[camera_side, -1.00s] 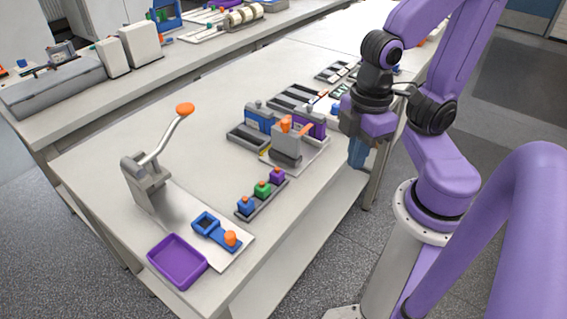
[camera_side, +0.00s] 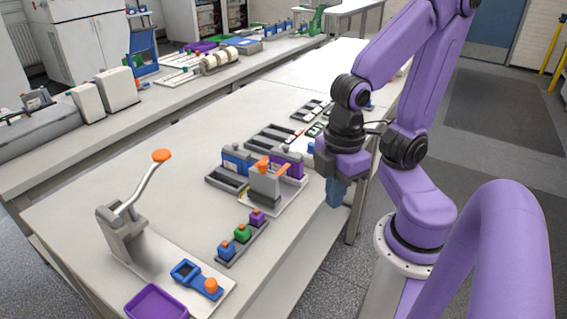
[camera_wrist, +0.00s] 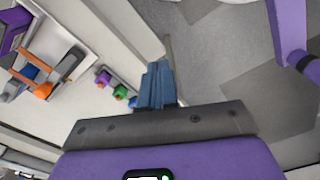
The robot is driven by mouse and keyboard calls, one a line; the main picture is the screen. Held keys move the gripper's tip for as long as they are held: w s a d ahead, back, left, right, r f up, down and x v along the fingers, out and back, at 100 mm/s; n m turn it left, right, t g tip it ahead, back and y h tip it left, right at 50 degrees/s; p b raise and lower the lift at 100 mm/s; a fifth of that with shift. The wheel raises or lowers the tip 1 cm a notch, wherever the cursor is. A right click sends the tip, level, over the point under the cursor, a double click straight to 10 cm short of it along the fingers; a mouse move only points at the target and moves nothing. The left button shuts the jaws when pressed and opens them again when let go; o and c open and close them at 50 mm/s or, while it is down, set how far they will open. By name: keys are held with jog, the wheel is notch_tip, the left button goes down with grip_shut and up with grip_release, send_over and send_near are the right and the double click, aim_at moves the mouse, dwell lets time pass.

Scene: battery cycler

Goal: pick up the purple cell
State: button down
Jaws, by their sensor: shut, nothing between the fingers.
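My gripper (camera_side: 336,193) points down beside the table's right edge, apart from both pieces. Its blue fingers (camera_wrist: 158,82) are together and empty.
A blue cell (camera_side: 236,162) stands beside the clamp fixture. Grey trays (camera_side: 268,140) lie behind it. A lever press (camera_side: 122,232) and a purple tray (camera_side: 157,303) are at the front. The table's middle left is clear.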

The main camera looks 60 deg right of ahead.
dwell(0.3)
jog(key=c, duration=0.8)
grip_release()
notch_tip(320, 180, up, 4)
jog(key=r+m, duration=0.1)
jog(key=m, duration=1.1)
send_over(287, 146)
notch_tip(287, 146, down, 12)
jog(key=shift+s, duration=0.1)
jog(key=shift+d+f, duration=0.1)
jog(key=shift+f, duration=2.6)
